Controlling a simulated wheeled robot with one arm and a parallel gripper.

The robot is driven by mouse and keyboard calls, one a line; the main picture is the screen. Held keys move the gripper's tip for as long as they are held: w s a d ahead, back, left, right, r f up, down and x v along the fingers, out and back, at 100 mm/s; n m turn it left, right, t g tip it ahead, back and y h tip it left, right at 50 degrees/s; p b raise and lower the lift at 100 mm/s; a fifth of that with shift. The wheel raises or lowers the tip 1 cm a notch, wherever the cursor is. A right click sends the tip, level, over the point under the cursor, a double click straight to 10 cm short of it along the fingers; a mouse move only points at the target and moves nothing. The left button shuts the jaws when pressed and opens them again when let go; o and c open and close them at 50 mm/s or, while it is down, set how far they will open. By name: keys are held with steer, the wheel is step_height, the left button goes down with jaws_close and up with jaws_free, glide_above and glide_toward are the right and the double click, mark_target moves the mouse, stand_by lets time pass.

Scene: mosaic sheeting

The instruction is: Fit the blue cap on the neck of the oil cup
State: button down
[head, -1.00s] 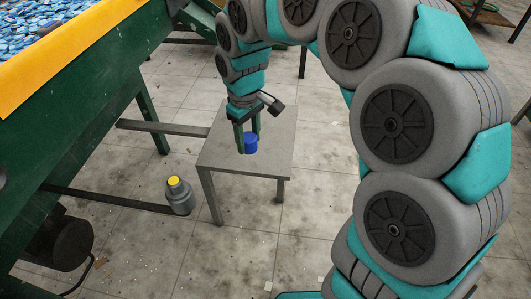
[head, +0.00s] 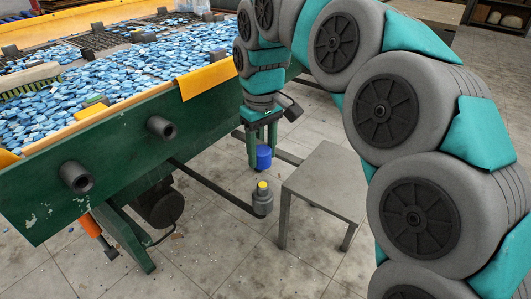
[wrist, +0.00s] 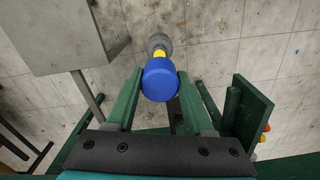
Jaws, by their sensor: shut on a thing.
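The blue cap (head: 263,158) is held between the two green fingers of my gripper (head: 261,152), which is shut on it. In the wrist view, the cap (wrist: 160,82) sits between the fingertips.
A small grey stool (head: 325,180) stands right of the cup, its top bare. Tiled floor is open in front.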

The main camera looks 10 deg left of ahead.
stand_by(0.3)
steer(key=b, duration=0.2)
glide_above(263, 185)
steer(key=shift+f, duration=2.8)
steer(key=shift+w+f, duration=0.1)
steer(key=shift+p, duration=0.65)
steer(key=shift+f+b, duration=0.55)
steer(key=shift+f, duration=1.45)
steer(key=shift+c, duration=1)
jaws_free()
steer(key=shift+r, duration=0.1)
